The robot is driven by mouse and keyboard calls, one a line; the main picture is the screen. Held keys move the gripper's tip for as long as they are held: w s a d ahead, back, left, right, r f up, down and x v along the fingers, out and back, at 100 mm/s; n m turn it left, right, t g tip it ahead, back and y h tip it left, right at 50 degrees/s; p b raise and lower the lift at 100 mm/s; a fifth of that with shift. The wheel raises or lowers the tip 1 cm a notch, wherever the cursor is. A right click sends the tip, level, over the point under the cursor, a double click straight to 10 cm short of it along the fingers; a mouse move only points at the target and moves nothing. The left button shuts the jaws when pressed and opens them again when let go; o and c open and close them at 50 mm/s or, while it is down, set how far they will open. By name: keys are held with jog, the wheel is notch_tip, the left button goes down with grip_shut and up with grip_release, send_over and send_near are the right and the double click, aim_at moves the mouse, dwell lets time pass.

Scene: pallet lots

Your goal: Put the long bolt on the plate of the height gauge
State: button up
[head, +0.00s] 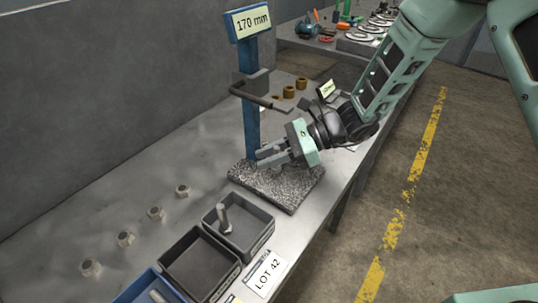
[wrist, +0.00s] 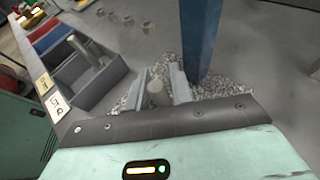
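The height gauge has a blue post (head: 250,110), a sliding arm (head: 262,100) and a speckled stone plate (head: 290,193). The post (wrist: 195,40) and plate (wrist: 215,88) also show in the wrist view. My gripper (head: 270,156) is over the plate, beside the post. In the wrist view its fingers (wrist: 160,85) are close around a grey bolt (wrist: 157,94). Its lower end is hidden, so I cannot tell whether it touches the plate. Another bolt (head: 223,219) stands in the grey tray (head: 257,240); it also shows in the wrist view (wrist: 85,50).
A dark empty-looking tray (head: 200,265) and a blue tray (head: 135,290) with a bolt (head: 157,296) are in front. Several nuts (head: 155,213) line the bench at left. Brown bushings (head: 289,91) stand behind the post. A LOT 42 card (head: 266,273) lies near the edge.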

jog(key=shift+r, duration=0.25)
jog(key=v, duration=1.1)
jog(key=shift+w+d+r, duration=0.1)
jog(key=shift+d, duration=0.3)
jog(key=s+a+r+n+g+h, duration=0.1)
jog(key=s+r+n+g+h, duration=0.15)
jog(key=s+n, duration=0.4)
jog(key=s+a+r+n+g+h, duration=0.15)
jog(key=s+n+h, duration=0.25)
jog(key=s, duration=0.5)
jog(key=s+d+n+t+h, duration=0.4)
jog(key=s+n, duration=0.5)
jog(key=n, duration=0.5)
jog(key=shift+s+d+t+h, duration=0.2)
jog(key=shift+d+t+h, duration=0.1)
jog(key=shift+t+h, duration=0.7)
jog(key=shift+r, duration=0.15)
